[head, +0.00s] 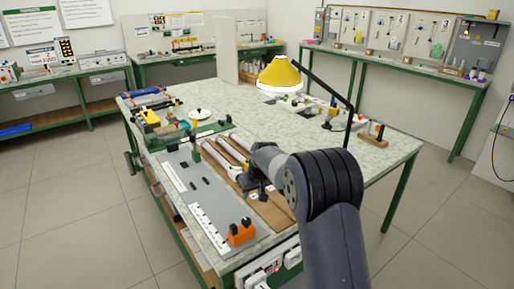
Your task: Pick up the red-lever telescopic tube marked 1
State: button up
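My arm reaches over the near end of the green-legged workbench (376,150). My gripper (258,193) points down over a brown board (272,212) on the bench; its fingers are small and dark, and I cannot tell whether they are open or shut. Two pale tubes lie side by side just beyond and left of the gripper: a left tube (214,157) and a right tube (238,142). Their near ends are close to the gripper or partly behind it. I cannot make out a red lever or the marking 1 on either tube, nor whether the gripper touches one.
A grey panel (205,190) with an orange block (241,233) lies left of the gripper. A yellow lamp (279,75) with a black arm stands beyond, near white fixtures (292,104). Tools and a white dish (200,114) fill the far left. The bench's middle is fairly clear.

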aim_at(232, 136)
jog(key=i+l+u, duration=0.15)
jog(key=i+l, duration=0.3)
jog(key=i+l+u, duration=0.2)
jog(key=i+l, duration=0.2)
jog(key=l, duration=0.2)
jog(key=i, duration=0.3)
jog(key=l, duration=0.1)
